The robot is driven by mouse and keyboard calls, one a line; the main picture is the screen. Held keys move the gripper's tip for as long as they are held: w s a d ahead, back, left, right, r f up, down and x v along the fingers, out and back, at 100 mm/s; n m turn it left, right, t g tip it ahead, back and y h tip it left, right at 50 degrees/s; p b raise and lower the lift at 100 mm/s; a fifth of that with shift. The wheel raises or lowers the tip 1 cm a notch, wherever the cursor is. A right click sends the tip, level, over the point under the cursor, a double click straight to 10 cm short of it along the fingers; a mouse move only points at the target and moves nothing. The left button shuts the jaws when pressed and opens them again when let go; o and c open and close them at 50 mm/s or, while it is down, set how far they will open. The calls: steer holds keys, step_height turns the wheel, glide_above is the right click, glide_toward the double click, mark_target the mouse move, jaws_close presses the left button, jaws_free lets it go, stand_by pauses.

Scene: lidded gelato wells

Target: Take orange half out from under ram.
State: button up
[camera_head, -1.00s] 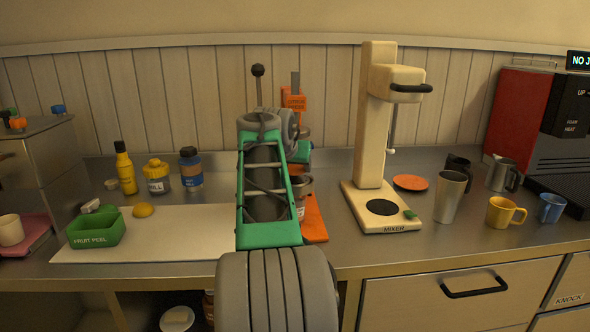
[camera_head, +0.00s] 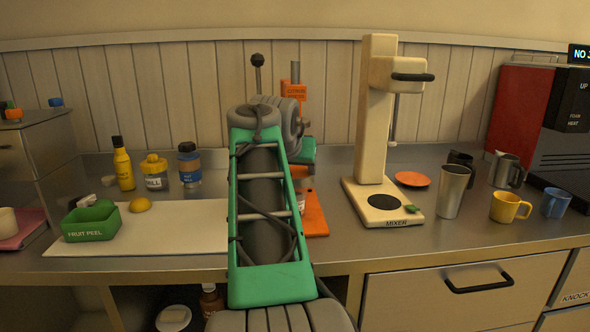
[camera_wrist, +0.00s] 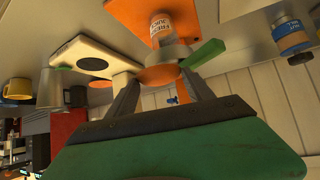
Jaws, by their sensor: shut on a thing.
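In the wrist view my gripper (camera_wrist: 161,80) has its two grey fingers closed on the sides of the orange half (camera_wrist: 158,75). The orange half is next to a grey cup-like part (camera_wrist: 166,52) with a green handle (camera_wrist: 204,53); whether they touch I cannot tell. A white-labelled juice container (camera_wrist: 161,27) stands over the orange press base (camera_wrist: 132,15). In the head view the citrus press (camera_head: 296,89) stands behind my arm. The ram is not clearly visible.
A cream mixer (camera_head: 372,130) stands close right of the press, with an orange disc (camera_head: 412,179), cups and a coffee machine beyond. Left are a white board (camera_head: 170,238), a green fruit peel bin (camera_head: 91,222), a yellow fruit piece (camera_head: 139,205) and bottles (camera_head: 123,165).

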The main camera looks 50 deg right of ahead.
mark_target(298, 174)
steer(key=shift+s+a+b, duration=0.75)
steer(key=shift+s+a, duration=0.7)
steer(key=shift+a, duration=0.2)
